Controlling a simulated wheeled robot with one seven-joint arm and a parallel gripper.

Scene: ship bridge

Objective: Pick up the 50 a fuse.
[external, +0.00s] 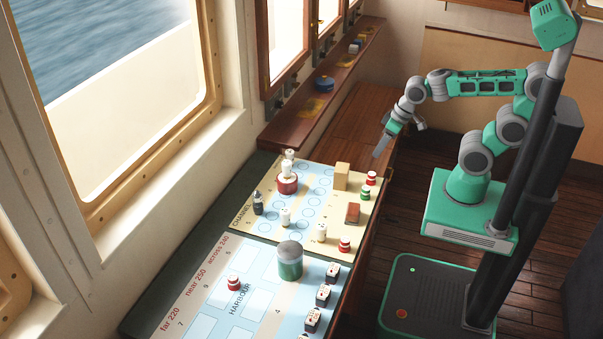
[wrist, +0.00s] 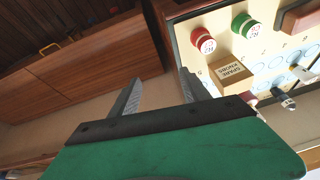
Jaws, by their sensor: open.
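I cannot read a 50 A marking on anything, so I cannot tell which piece is the 50 A fuse. Small round pieces with coloured and white bands stand on the chart board (external: 262,258). A red-and-white one (external: 371,177) and a green-and-white one (external: 365,194) stand near its right edge. A similar red one (wrist: 203,40) and green one (wrist: 245,25) show at the upper right of the wrist view. Whitish pieces (external: 285,217) stand further left. My gripper (external: 377,153) is open and empty, above and to the right of the board's far end; its fingers (wrist: 160,85) also show in the wrist view.
A tan block (external: 341,176), labelled "spare knobs" in the wrist view (wrist: 231,73), and a red-brown block (external: 352,213) stand near the fuse-like pieces. A large green-and-grey cylinder (external: 290,261) stands mid-board. Windows and a narrow shelf (external: 325,88) line the left wall.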

